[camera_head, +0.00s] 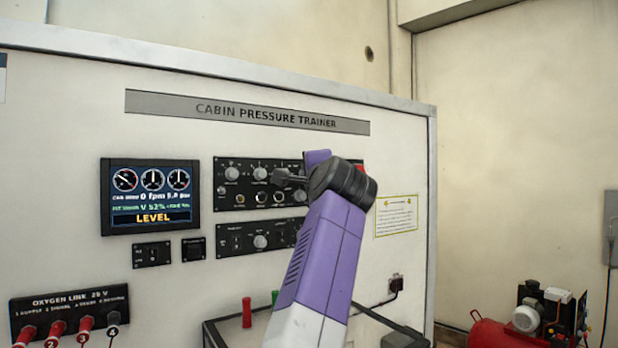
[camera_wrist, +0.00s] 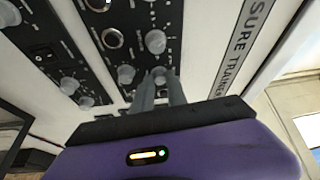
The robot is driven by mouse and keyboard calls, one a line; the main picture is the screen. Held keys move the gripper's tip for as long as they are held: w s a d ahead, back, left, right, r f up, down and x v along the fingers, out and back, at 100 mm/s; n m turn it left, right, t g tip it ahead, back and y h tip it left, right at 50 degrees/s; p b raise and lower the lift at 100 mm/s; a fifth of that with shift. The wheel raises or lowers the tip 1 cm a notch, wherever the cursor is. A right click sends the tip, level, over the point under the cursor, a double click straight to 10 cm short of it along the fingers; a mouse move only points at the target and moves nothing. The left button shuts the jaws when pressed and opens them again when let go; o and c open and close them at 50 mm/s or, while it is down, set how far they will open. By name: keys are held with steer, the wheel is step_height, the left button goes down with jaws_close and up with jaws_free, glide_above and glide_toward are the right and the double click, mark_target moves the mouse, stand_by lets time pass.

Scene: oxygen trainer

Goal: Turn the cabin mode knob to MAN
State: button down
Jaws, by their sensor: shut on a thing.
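My gripper (camera_head: 278,176) reaches the upper black control panel (camera_head: 222,202) from the right in the head view. Its fingers (camera_wrist: 160,92) are shut on a small grey knob (camera_wrist: 159,72) in the wrist view, still mounted on the panel. The fingers cover part of this knob, and its pointer and label cannot be read, so I cannot tell its setting. Two other knobs, the left one (camera_head: 232,173) and the middle one (camera_head: 260,173), show left of the fingers in the same row. I cannot read a MAN mark.
A display (camera_head: 152,218) reading LEVEL is left of the panel. A lower panel (camera_head: 260,241) has another knob. Red connectors (camera_head: 56,328) sit at bottom left. A red and a green post stand below. A red compressor (camera_head: 497,334) is at far right. My arm hides the panel's right part.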

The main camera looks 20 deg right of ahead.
steer(key=m+g, duration=0.1)
steer(key=m, duration=0.3)
steer(key=shift+r+g, duration=0.15)
steer(key=shift+g, duration=0.25)
steer(key=shift+m, duration=0.4)
steer(key=c, duration=1.3)
jaws_free()
steer(key=s+b, duration=0.1)
steer(key=s, duration=0.1)
steer(key=s+b, duration=0.1)
steer(key=s, duration=0.2)
steer(key=s+b, duration=0.1)
steer(key=s, duration=0.1)
steer(key=shift+s+a+r, duration=0.25)
steer(key=shift+s+r, duration=0.1)
